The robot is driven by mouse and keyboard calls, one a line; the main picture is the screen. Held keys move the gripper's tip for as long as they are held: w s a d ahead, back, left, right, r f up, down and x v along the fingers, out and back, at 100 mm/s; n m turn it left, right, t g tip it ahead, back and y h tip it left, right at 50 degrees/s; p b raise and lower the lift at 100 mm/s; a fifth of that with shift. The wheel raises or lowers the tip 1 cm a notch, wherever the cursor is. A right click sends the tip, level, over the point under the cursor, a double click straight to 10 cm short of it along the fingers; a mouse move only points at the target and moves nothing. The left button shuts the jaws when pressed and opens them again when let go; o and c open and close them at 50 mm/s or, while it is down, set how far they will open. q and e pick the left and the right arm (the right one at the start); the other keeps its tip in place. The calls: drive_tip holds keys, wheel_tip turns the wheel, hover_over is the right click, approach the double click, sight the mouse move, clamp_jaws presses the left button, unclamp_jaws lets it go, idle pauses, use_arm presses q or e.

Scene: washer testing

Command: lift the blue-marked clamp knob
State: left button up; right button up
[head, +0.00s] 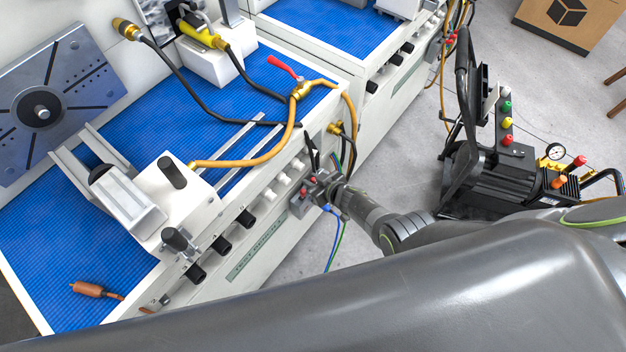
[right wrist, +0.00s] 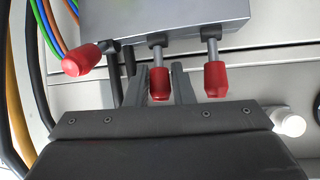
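A grey box (right wrist: 180,18) carries three red-tipped knobs in the right wrist view. The left red knob (right wrist: 82,60) is tilted, and the right red knob (right wrist: 215,79) is outside the fingers. No blue mark shows on any knob; a blue cable runs at the box's left. In the head view my right gripper (head: 320,181) is at the small box on the bench front, its fingertips hard to make out. My left gripper is not in view.
Several cables (right wrist: 54,25) run close to the left of the box. The white bench (head: 262,247) has black knobs along its front and a blue mat (head: 93,250) on top. A yellow hose (head: 240,158) hangs over its edge. Dark equipment (head: 490,175) stands at right.

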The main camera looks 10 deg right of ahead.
drive_tip(key=o, duration=0.3)
drive_tip(key=shift+s+d+r+p, duration=0.2)
drive_tip(key=shift+s+r+p, duration=0.2)
drive_tip(key=shift+p, duration=0.25)
drive_tip(key=p+v, duration=1.1)
drive_tip(key=v, duration=0.5)
drive_tip(key=shift+p, duration=0.35)
drive_tip(key=shift+s+d, duration=0.1)
